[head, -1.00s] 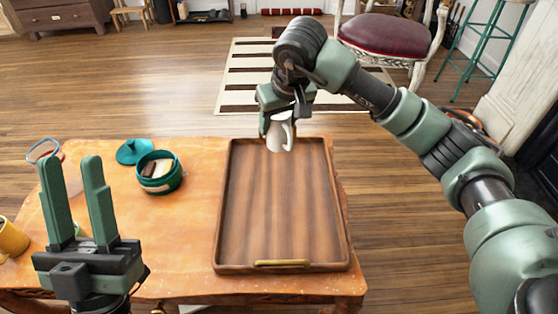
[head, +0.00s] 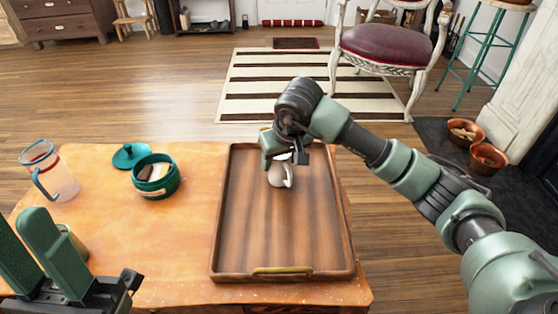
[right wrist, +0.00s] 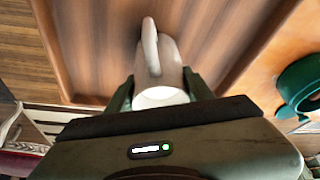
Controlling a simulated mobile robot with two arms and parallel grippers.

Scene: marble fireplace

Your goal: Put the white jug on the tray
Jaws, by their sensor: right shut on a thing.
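The white jug (head: 280,175) is over the far half of the wooden tray (head: 285,235), inside its rim. My right gripper (head: 284,156) is shut on the jug and hides its upper part in the head view. In the right wrist view the jug (right wrist: 158,60) sits between the two fingers, its handle pointing up the picture and the tray floor (right wrist: 100,40) beyond it. I cannot tell whether its base touches the tray. My left gripper (head: 22,225) is open and empty at the lower left, fingers apart.
A clear pitcher (head: 50,170) with a blue handle, a teal pot (head: 155,178) with things inside and its teal lid (head: 131,156) stand on the table left of the tray. The tray's near half is clear.

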